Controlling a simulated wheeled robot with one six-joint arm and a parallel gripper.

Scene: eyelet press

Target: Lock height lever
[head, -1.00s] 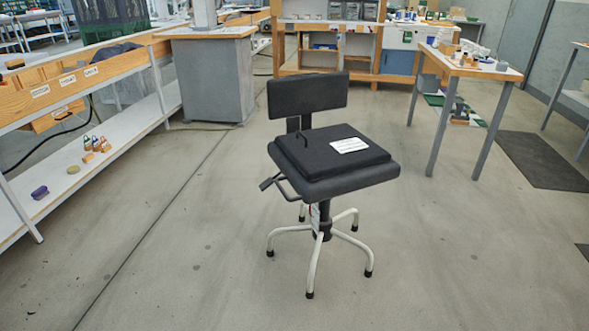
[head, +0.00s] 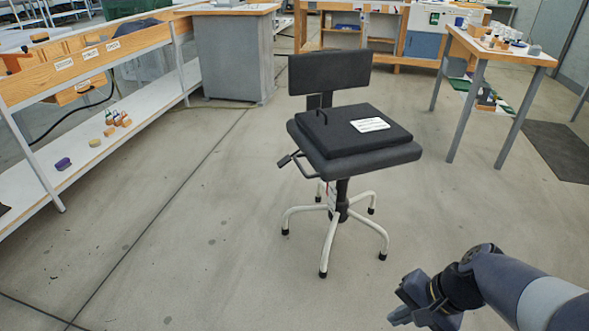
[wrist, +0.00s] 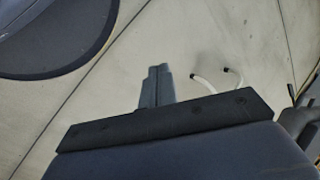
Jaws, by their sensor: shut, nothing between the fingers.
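The black work chair (head: 350,165) stands on the floor in the middle of the head view. Its height lever (head: 286,160) sticks out to the left from under the seat, with a flat dark paddle at its end. My gripper (head: 398,316) is low at the lower right of the head view, in front of the chair and well apart from the lever. In the wrist view its fingers (wrist: 157,75) are together and empty. Pale chair legs (wrist: 205,83) show beyond them. Dark parts at the right edge there cannot be told clearly.
A black pad with a handle and white label (head: 370,125) lies on the seat. A workbench with a low shelf (head: 105,150) runs along the left. A wooden-topped table (head: 500,50) stands at the right. The floor around the chair is clear.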

